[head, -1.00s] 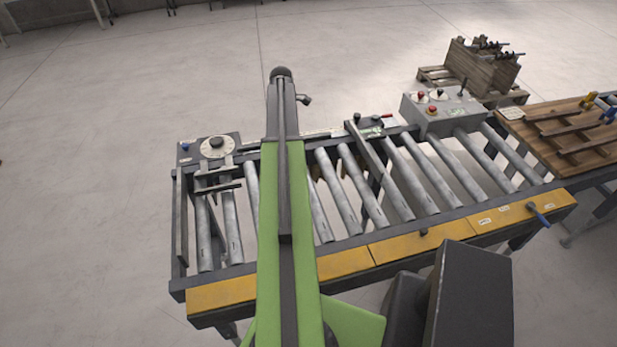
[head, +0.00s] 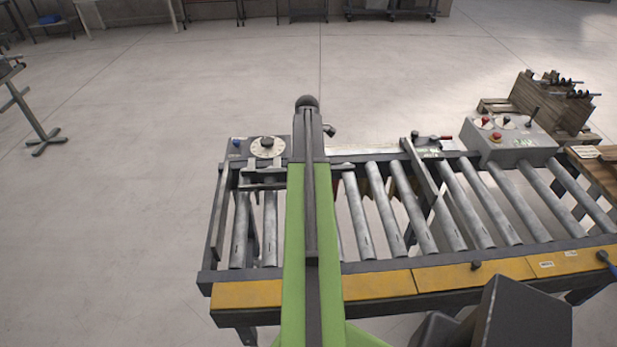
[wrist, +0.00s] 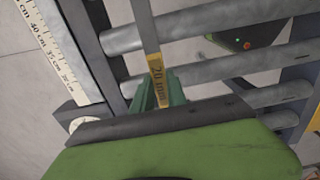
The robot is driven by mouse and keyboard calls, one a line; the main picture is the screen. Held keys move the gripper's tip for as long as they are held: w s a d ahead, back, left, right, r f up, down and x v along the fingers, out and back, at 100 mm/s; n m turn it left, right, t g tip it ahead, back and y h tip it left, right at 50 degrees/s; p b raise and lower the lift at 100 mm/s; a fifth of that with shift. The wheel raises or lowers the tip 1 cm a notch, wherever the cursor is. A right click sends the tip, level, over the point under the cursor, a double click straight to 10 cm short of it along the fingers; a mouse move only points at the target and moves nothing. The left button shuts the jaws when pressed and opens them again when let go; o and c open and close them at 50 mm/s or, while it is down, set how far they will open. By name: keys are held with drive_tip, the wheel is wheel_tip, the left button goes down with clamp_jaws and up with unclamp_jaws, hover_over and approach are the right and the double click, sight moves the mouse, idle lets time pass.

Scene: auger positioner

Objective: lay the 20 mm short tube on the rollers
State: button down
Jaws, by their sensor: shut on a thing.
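In the wrist view, my gripper (wrist: 159,92) has green fingers closed on a slim grey tube (wrist: 145,25) with a yellow "20 mm" label (wrist: 155,70). The label sits between the fingertips, and the tube's far end runs out of the top of the picture. The tube shows over the grey rollers (wrist: 200,67); I cannot tell how high it is above them. In the head view, the rollers (head: 385,205) lie across the frame, and my arm hides the gripper, the tube and some rollers.
A dial plate (head: 267,148) is at the back left of the frame. A stop bar (head: 428,180) crosses the rollers, with a grey control box (head: 510,140) farther right. A yellow front rail (head: 380,285) runs along the near edge. A ruler (wrist: 50,50) shows in the wrist view.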

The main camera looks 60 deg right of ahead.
wheel_tip(320, 180, down, 4)
drive_tip(key=b, duration=0.3)
drive_tip(key=shift+f+b, duration=0.15)
drive_tip(key=shift+b, duration=0.25)
drive_tip(key=shift+r, duration=0.25)
drive_tip(key=shift+f, duration=0.15)
drive_tip(key=c, duration=1.3)
unclamp_jaws()
wheel_tip(320, 180, up, 13)
drive_tip(key=p, duration=1.2)
drive_tip(key=shift+f+p, duration=0.2)
drive_tip(key=shift+p, duration=0.15)
drive_tip(key=shift+f, duration=0.1)
